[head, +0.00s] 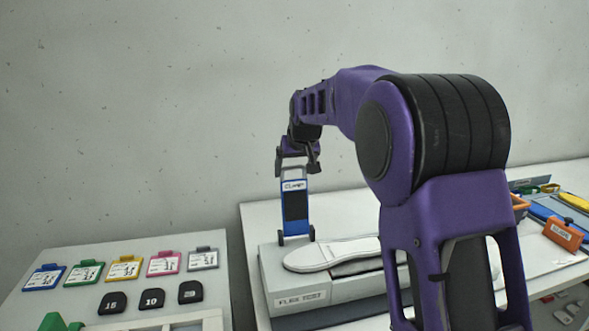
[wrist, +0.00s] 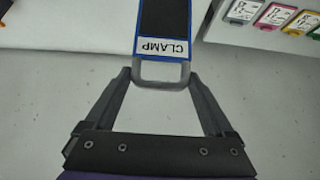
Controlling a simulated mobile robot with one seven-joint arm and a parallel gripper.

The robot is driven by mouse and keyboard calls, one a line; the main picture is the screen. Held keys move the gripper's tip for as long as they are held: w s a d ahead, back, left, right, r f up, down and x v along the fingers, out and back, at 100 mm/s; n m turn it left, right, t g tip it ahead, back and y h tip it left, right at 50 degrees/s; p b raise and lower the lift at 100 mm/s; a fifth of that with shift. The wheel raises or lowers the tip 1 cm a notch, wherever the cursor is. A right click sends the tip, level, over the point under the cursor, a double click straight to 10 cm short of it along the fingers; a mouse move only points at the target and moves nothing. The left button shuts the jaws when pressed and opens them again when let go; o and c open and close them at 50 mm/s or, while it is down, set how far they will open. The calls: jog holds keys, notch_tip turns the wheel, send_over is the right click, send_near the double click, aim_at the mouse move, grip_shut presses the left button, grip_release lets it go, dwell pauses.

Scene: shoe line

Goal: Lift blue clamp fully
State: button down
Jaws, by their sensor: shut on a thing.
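The blue clamp (head: 295,212) stands upright at the left end of the grey flex test block, with a white "CLAMP" label near its top and a dark panel on its front. My gripper (head: 292,165) is above it, with its fingers at the clamp's grey handle. In the wrist view my gripper (wrist: 160,80) is shut on the grey handle loop, and the blue clamp (wrist: 165,20) extends beyond the fingertips. The clamp's lower end is cut off in the wrist view. In the head view the clamp's small dark feet are near the block; I cannot tell whether they touch it.
A white shoe sole (head: 325,254) lies on the flex test block (head: 300,298), right of the clamp. A left table (head: 60,262) holds several coloured tags and black numbered pieces. Orange, blue and yellow items lie at the far right. The space above the clamp's table is open.

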jog(key=shift+w+d, duration=0.15)
jog(key=shift+w, duration=0.25)
grip_release()
jog(key=shift+w, duration=0.1)
jog(key=shift+w+f, duration=0.2)
jog(key=shift+s+r, duration=0.35)
jog(key=v, duration=1.6)
jog(key=shift+r, duration=0.35)
